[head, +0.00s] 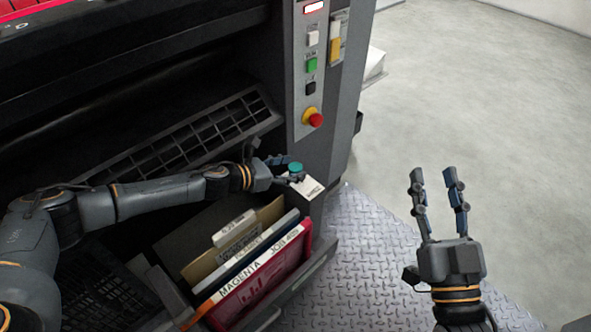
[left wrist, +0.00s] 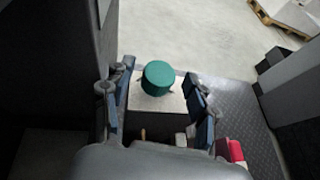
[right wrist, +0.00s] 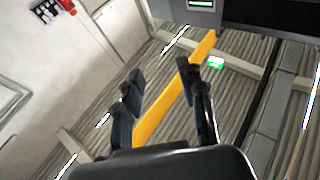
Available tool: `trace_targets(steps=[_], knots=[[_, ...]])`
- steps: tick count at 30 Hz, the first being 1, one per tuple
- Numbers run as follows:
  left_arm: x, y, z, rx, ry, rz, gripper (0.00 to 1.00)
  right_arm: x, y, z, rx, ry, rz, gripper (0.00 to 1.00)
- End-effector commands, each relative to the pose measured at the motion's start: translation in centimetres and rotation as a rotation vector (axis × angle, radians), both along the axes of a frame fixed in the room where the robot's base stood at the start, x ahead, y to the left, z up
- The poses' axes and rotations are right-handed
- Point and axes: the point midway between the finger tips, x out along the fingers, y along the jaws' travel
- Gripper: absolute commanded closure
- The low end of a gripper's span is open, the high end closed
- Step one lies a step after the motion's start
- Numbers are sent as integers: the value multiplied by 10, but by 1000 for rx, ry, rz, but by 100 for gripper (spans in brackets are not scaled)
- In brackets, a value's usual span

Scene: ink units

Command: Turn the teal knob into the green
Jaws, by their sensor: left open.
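The teal knob (head: 295,168) sits on a pale plate (head: 305,187) low on the dark machine, below the button panel. In the left wrist view the round teal knob (left wrist: 158,77) shows between and just beyond the fingertips. My left gripper (head: 280,170) is open, with its fingers at the knob; I cannot tell whether they touch it. It also shows in the left wrist view (left wrist: 160,88). The green mark on the plate cannot be made out. My right gripper (head: 437,190) is open and empty, out over the floor to the right; its fingers also show in the right wrist view (right wrist: 165,75).
A button panel with a red emergency stop (head: 315,120) and a green button (head: 311,65) is above the knob. A rack of folders, one marked MAGENTA (head: 262,277), stands below my left arm. The floor (head: 480,110) at the right is clear.

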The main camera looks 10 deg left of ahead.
Motion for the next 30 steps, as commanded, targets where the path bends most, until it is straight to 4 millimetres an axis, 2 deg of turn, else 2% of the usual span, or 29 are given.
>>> trace_targets(steps=[7,17,20,24,26,30], knots=[[13,-12,-8,0,0,1,42,-11,1,23,40,-140,8,60],[15,-13,-8,0,0,0,42,-13,1,27,46,-161,10,60],[15,-13,-8,0,0,0,58,-13,1,27,45,-160,10,60],[15,-13,-8,1,1,0,87,-13,1,27,45,-160,10,60],[15,-13,-8,1,1,0,97,-13,1,26,45,-160,10,60],[15,-13,-8,1,1,2,98,-12,1,26,45,-158,10,60]])
